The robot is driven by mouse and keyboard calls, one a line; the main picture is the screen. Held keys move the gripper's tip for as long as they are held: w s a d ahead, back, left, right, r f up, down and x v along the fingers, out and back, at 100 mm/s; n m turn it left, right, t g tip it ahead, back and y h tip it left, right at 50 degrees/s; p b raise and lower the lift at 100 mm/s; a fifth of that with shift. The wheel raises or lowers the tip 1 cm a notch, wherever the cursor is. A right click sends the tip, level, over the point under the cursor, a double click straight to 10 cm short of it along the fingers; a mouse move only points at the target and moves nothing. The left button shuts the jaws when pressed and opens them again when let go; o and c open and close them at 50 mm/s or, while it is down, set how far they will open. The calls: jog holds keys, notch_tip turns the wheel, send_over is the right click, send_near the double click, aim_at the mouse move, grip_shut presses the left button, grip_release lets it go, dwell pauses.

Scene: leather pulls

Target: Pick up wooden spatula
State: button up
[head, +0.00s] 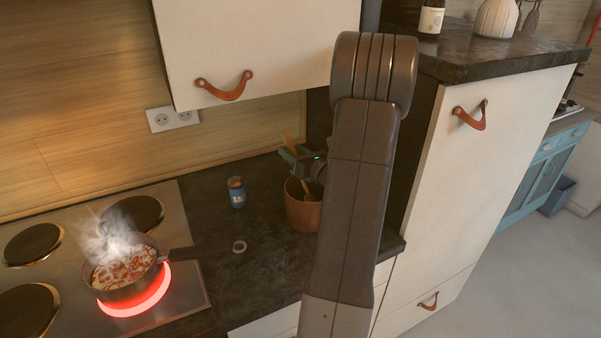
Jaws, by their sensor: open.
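A brown crock (303,211) stands on the dark counter, partly hidden behind my arm. A wooden utensil, likely the wooden spatula (287,137), sticks up above the crock, with its top showing just behind my gripper (287,155). My gripper is open at the crock's upper left, close to the utensil. I cannot tell whether the utensil lies between the fingers. Another wooden handle (311,185) shows at the crock's rim; how it connects is hidden.
A blue salt can (236,192) and a small ring (239,246) are on the counter. A steaming pan (122,272) sits on a glowing burner at the left, its handle pointing right. A white upper cabinet (245,45) hangs above; a tall cabinet (470,170) stands right.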

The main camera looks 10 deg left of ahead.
grip_shut()
notch_tip(320, 180, up, 10)
jog(key=shift+r, duration=0.1)
dwell(0.7)
